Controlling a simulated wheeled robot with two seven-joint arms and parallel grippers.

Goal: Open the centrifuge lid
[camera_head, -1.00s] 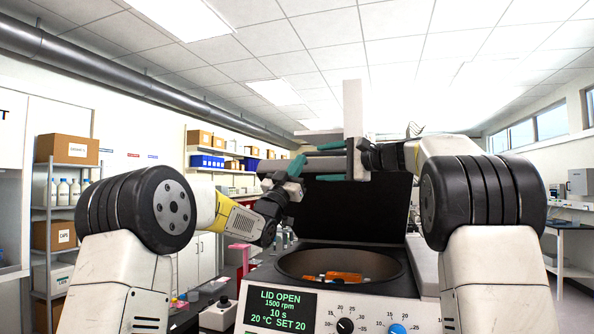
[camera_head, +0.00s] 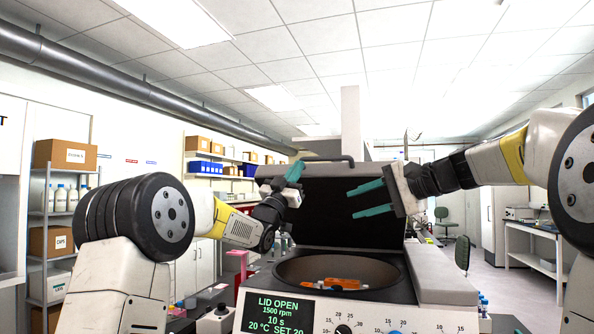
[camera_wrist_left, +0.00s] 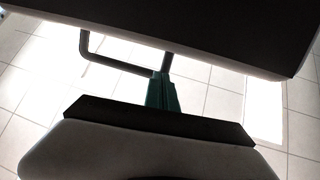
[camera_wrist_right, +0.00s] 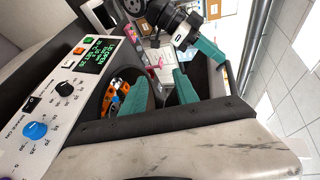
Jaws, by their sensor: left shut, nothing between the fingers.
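The centrifuge lid (camera_head: 335,218) stands raised behind the bowl, its dark inner face toward me. The lid handle (camera_head: 325,158) is a dark bar along its top edge and shows in the left wrist view (camera_wrist_left: 118,65). The centrifuge display (camera_head: 278,313) reads LID OPEN. My left gripper (camera_head: 297,166) is shut and empty at the lid's upper left corner; in its wrist view its fingertips (camera_wrist_left: 161,80) meet or overlap the handle, and contact is unclear. My right gripper (camera_head: 358,201) is open and empty in front of the lid's right part; its fingers also show in its wrist view (camera_wrist_right: 160,92).
The open bowl (camera_head: 385,268) holds an orange rotor part (camera_head: 335,281). Control knobs (camera_wrist_right: 35,130) line the front panel. Shelves with boxes (camera_head: 65,153) stand at left. Open floor and a chair lie at the right.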

